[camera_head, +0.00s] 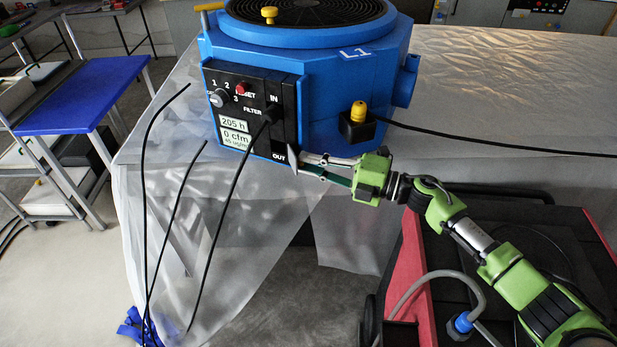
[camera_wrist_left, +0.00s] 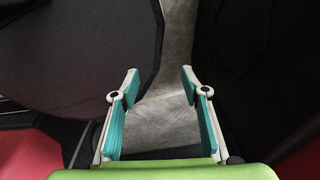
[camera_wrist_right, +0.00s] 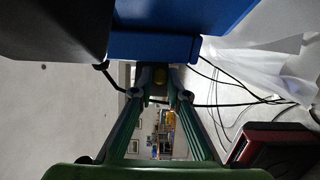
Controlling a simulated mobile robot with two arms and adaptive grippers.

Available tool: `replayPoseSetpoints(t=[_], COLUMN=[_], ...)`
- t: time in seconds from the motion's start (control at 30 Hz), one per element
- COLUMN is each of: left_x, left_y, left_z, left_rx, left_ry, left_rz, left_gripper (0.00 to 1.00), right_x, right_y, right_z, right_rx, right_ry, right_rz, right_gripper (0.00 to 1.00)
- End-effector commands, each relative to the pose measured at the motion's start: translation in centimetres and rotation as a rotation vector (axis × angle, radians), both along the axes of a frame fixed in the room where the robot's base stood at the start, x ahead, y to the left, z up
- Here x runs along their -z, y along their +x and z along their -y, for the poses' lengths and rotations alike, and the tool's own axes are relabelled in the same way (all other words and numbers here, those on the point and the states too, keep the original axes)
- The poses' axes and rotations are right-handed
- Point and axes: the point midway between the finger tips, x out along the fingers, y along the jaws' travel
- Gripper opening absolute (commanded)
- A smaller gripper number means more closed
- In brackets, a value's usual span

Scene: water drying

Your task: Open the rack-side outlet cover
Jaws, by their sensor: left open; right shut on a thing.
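The blue machine (camera_head: 300,60) has a black front panel (camera_head: 284,115) with an OUT label at its lower right. My right gripper (camera_head: 296,168) is at that corner, coming in from the right. I take this to be the outlet cover. In the head view it is mostly hidden by the fingers, and how far it stands open cannot be told. My left gripper (camera_wrist_left: 158,85) is open and empty.
A black cable runs from the panel, and several others hang over the translucent sheet (camera_head: 190,200). A yellow knob (camera_head: 358,110) sits on a black box on the machine's side. A blue-topped table (camera_head: 85,97) stands left. Open floor (camera_head: 300,290) lies below the sheet.

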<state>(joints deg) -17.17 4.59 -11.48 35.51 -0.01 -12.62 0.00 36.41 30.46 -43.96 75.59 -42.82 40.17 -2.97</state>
Motion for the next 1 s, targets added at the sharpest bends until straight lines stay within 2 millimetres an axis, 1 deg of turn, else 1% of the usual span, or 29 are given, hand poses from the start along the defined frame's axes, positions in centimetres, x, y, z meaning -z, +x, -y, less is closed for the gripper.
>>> replayPoseSetpoints(t=[0.03,0.23,0.4,0.8,0.83,0.87,0.9,1.0], left_x=[1.3,2.8,3.2,3.2,3.2,3.2,3.2,3.2], left_y=[0.0,0.0,0.0,0.0,0.0,0.0,0.0,0.0], left_z=[0.0,0.0,0.0,0.0,0.0,0.0,0.0,0.0], left_rx=[0.000,0.000,0.000,0.000,0.000,0.000,0.000,0.000], left_ry=[0.000,0.000,0.000,0.000,0.000,0.000,0.000,0.000], left_rz=[0.000,0.000,0.000,0.000,0.000,0.000,0.000,0.000], left_gripper=[0.42,0.42,0.42,0.42,0.42,0.42,0.42,0.42], right_x=[0.6,0.4,0.2,0.1,0.1,0.1,0.1,0.1], right_y=[0.3,0.5,0.6,0.6,0.6,0.6,0.6,0.6], right_z=[0.1,0.3,0.3,0.3,0.3,0.3,0.3,0.3], right_rx=[-0.018,-0.078,-0.102,-0.107,-0.107,-0.106,-0.106,-0.106], right_ry=[-0.002,-0.002,-0.002,-0.001,-0.001,-0.001,-0.001,-0.001], right_rz=[0.002,0.000,-0.001,-0.002,-0.002,-0.002,-0.002,-0.001], right_gripper=[0.00,0.00,0.00,0.00,0.20,0.28,0.31,0.31])
